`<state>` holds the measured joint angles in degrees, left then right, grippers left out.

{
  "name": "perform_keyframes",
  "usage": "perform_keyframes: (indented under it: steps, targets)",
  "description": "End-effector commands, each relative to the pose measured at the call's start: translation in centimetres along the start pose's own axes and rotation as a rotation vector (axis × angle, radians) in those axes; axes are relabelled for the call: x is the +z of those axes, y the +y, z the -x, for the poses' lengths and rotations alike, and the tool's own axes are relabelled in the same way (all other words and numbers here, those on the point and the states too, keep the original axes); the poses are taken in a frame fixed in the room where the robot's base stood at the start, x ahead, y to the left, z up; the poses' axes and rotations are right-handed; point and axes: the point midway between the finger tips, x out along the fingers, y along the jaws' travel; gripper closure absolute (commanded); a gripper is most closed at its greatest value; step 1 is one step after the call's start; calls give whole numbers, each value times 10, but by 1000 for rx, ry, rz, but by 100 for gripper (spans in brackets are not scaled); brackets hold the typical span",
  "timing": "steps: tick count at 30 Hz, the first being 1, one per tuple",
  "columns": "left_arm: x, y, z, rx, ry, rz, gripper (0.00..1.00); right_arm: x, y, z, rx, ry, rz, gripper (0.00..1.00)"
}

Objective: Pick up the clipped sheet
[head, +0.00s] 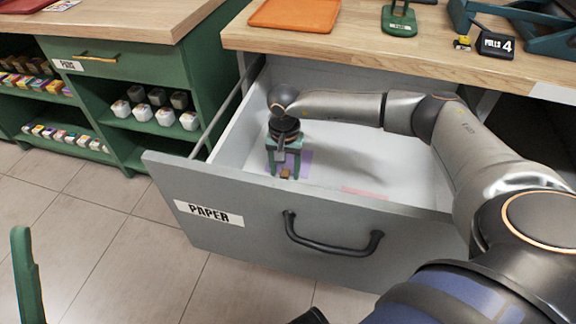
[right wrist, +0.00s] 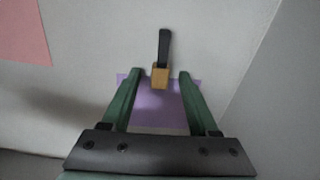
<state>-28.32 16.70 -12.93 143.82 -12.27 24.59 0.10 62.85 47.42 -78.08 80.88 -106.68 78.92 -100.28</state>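The clipped sheet (right wrist: 161,108) is a purple sheet lying flat on the drawer floor. Its clip has a tan block (right wrist: 160,75) and a black handle, at the sheet's edge in the right wrist view. In the head view the purple sheet (head: 304,163) shows partly behind my right gripper (head: 285,172). That gripper points down into the open drawer. Its two green fingers are apart, one on each side of the clip, with gaps on both sides. One green finger of what looks like my left gripper (head: 25,275) shows at the lower left; its other finger is out of view.
The grey drawer (head: 262,247) labelled PAPER is pulled out; its front and side walls surround my right gripper. A pink sheet (right wrist: 22,30) lies elsewhere on its floor. The wooden counter (head: 330,42) overhangs the back, holding an orange tray (head: 294,14). Green shelves stand left.

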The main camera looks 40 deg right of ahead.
Motion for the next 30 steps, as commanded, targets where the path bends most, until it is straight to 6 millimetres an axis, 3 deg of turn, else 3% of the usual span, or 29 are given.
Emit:
perform_keyframes:
  steps: [2, 15, 30]
  targets:
    - [0, 0, 0, 0, 1, 0, 50, 0, 0, 0, 0, 0, 0, 50]
    - [0, 0, 0, 1, 0, 1, 50, 0, 0, 1, 0, 0, 0, 99]
    - [0, 0, -1, 1, -3, 0, 50, 0, 0, 4, -1, 1, 0, 100]
